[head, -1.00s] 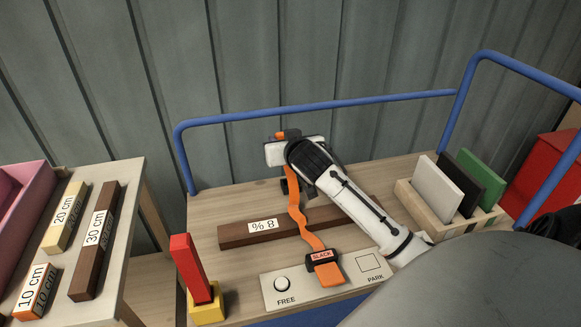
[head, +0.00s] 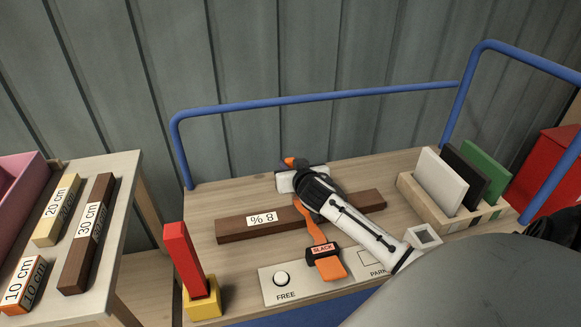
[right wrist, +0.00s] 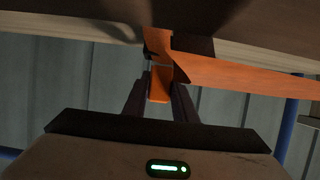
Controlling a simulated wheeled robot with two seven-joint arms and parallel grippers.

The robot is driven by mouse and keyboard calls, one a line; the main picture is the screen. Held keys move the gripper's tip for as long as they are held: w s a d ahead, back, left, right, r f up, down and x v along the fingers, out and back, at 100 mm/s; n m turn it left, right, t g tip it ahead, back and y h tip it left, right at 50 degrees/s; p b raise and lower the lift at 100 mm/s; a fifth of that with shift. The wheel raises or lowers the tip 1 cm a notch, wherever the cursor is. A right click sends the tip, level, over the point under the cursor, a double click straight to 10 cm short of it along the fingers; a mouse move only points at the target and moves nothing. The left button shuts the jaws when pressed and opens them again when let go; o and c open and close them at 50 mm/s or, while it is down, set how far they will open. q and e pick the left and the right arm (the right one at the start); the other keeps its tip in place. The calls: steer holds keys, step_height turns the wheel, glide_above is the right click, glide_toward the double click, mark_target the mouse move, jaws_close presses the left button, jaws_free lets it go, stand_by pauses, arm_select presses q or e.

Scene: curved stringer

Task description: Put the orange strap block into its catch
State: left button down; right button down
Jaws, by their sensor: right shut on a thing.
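My right gripper (head: 292,170) is at the far side of the brown beam (head: 350,204) labelled "% 8". It is shut on the orange strap block (right wrist: 160,84), which shows between its fingers in the right wrist view; an orange tip (head: 290,161) shows above the gripper in the head view. The orange strap (head: 309,222) runs from the black SLACK buckle (head: 321,249) over the beam to the gripper. A dark part touches or overlaps the block in the right wrist view. I cannot make out the catch. My left gripper is not in view.
A panel marked FREE and PARK (head: 282,297) lies in front, with a white knob (head: 282,279) at FREE. A red post (head: 183,260) stands in a yellow base at left. A slotted wooden rack (head: 433,207) holds panels at right. A blue rail (head: 320,98) runs behind.

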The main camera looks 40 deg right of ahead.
steer(key=shift+r, duration=0.1)
steer(key=c, duration=1.4)
jaws_free()
steer(key=shift+f, duration=0.2)
steer(key=shift+c, duration=0.2)
steer(key=shift+r, duration=0.2)
steer(key=shift+s+a+r, duration=0.1)
steer(key=shift+s+a, duration=0.05)
steer(key=shift+s, duration=0.05)
steer(key=p+v, duration=0.2)
steer(key=v, duration=0.9)
steer(key=shift+s, duration=0.25)
steer(key=shift+a, duration=0.1)
steer(key=shift+r+p, duration=0.15)
steer(key=shift+p, duration=0.15)
